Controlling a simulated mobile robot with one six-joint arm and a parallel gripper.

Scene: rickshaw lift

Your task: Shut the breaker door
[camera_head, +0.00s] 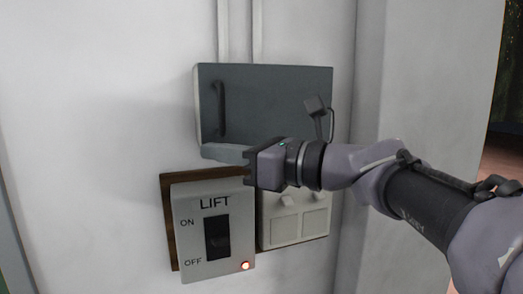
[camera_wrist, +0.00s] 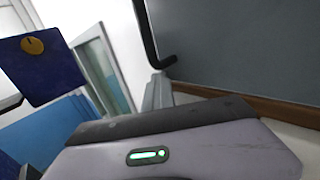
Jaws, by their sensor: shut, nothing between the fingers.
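The breaker door (camera_head: 265,95) is a flat dark grey panel on the wall, with a black bar handle (camera_head: 219,105) near its left edge. It lies over its box, close to the wall; I cannot tell whether a small gap is left. My gripper (camera_head: 208,151) is shut and empty, just below the door's lower edge, with its fingers pointing left. In the wrist view the shut fingers (camera_wrist: 158,85) show beside the door's lower edge (camera_wrist: 240,45), and the handle (camera_wrist: 148,38) is above them. I cannot tell whether they touch the door.
A lift switch panel (camera_head: 213,260) with a black rocker and a lit red lamp is below my gripper. A white switch plate (camera_head: 300,228) is at its right, partly behind my wrist. Pipes (camera_head: 257,35) run up the wall. A wall corner stands at the right; the left wall is clear.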

